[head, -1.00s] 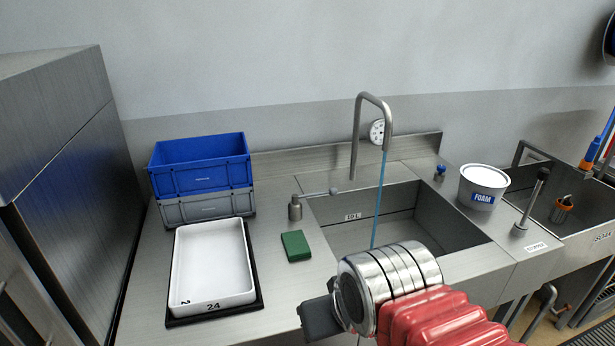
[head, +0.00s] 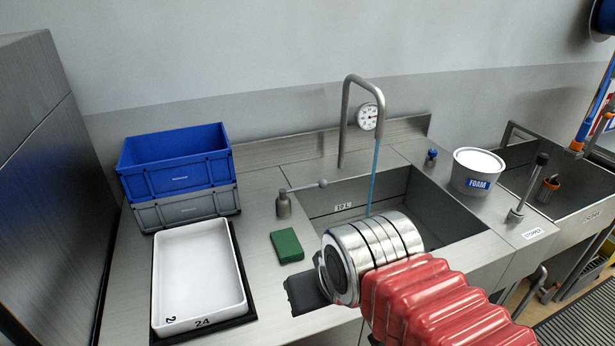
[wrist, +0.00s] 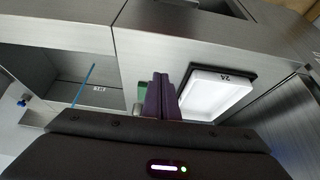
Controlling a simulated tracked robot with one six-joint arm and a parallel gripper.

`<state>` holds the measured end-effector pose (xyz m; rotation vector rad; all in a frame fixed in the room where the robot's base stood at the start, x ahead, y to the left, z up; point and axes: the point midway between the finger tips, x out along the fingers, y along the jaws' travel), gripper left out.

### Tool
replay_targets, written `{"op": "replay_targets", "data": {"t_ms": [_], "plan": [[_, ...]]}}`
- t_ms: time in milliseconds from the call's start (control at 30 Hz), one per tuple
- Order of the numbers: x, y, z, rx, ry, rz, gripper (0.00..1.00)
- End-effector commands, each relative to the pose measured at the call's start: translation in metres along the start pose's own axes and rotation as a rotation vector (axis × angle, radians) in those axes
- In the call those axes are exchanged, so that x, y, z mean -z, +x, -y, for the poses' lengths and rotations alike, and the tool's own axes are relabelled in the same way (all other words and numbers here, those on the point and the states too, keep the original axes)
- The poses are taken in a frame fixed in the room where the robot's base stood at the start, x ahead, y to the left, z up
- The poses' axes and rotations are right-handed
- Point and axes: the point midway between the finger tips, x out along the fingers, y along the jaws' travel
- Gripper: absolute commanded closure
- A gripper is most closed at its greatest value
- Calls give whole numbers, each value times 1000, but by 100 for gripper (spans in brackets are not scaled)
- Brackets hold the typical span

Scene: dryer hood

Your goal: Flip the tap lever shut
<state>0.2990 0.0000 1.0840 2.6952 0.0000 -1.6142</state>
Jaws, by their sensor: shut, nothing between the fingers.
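The tap lever (head: 303,187) is a thin grey rod with a ball end on a short metal post (head: 283,206), left of the sink. It lies roughly level, its ball end toward the basin. The curved tap spout (head: 346,125) lets a blue water stream (head: 374,175) fall into the sink (head: 400,205); the stream also shows in the wrist view (wrist: 84,82). My gripper (head: 303,294) is in front of the counter, nearer than the lever and apart from it. In the wrist view its dark fingers (wrist: 161,95) are together and empty. The lever is not clear there.
A green sponge (head: 287,246) lies between my gripper and the lever post. A white tray (head: 198,275) and stacked blue and grey crates (head: 180,172) stand left. A foam bucket (head: 474,172) and a stopper handle (head: 530,185) are right of the sink.

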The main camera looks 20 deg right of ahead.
Motion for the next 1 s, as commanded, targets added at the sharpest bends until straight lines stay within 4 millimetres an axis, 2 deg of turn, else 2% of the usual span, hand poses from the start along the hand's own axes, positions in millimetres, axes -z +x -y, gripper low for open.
{"op": "replay_targets", "data": {"t_ms": [167, 267, 667, 1000], "plan": [[12, -3, -1, -1, 1, 3, 100], [28, -6, -6, -3, 4, 9, 100], [134, -9, -23, -10, 5, 39, 100], [221, 12, -45, -11, 6, 67, 100]]}}
